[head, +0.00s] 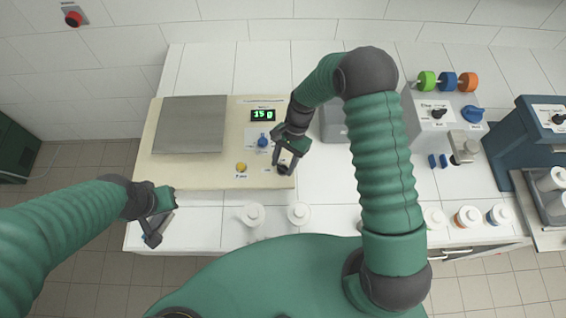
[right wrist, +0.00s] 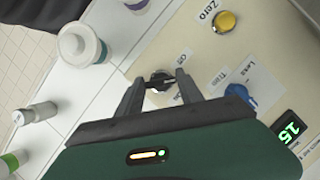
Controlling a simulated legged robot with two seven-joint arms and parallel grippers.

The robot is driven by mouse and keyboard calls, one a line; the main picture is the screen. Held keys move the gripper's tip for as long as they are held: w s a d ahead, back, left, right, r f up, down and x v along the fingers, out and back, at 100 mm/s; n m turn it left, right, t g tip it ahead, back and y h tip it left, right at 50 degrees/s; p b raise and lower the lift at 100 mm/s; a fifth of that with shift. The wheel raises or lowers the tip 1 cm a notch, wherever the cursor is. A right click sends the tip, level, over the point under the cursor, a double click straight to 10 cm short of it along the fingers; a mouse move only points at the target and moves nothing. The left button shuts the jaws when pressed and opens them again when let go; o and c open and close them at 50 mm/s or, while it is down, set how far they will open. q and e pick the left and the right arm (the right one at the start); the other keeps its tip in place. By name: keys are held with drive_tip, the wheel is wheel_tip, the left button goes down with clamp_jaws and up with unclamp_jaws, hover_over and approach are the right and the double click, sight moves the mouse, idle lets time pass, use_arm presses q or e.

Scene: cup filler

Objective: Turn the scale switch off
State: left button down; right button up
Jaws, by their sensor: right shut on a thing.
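The scale (head: 168,172) is a cream board with a grey weighing plate (head: 190,125) on its left and a lit display (head: 263,115) reading about 15. A blue knob (head: 262,141) and a yellow button (head: 241,167) sit below the display. My right gripper (head: 285,167) is at the scale's lower right corner. In the right wrist view its fingers are shut on a small dark switch (right wrist: 160,82), beside a label that seems to read "Off". The fingers hide part of the switch. My left gripper (head: 157,228) hangs by the counter's front left edge; its fingers look apart and empty.
White containers (head: 253,214) stand in front of the scale, and more containers (head: 468,217) stand at the right. A grey machine (head: 443,115) with coloured rings and a blue machine (head: 530,135) are to the right. A red emergency button (head: 74,19) is on the wall.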

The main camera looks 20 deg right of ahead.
drive_tip(key=n, duration=0.2)
drive_tip(key=n+g+h, duration=0.1)
drive_tip(key=n, duration=0.1)
drive_tip(key=shift+w+b, duration=0.35)
drive_tip(key=shift+b, duration=0.05)
drive_tip(key=shift+r+n+h, duration=0.1)
drive_tip(key=shift+n+h, duration=0.6)
drive_tip(key=shift+n, duration=1)
drive_tip(key=o, duration=1.4)
drive_tip(key=shift+w+r+b, duration=0.15)
drive_tip(key=shift+r+b, duration=0.05)
drive_tip(key=shift+b, duration=0.2)
drive_tip(key=b+v, duration=0.1)
drive_tip(key=v, duration=0.4)
drive_tip(key=b+v, duration=0.1)
drive_tip(key=v, duration=0.4)
drive_tip(key=w+v, duration=0.1)
drive_tip(key=v, duration=0.5)
drive_tip(key=shift+b, duration=0.4)
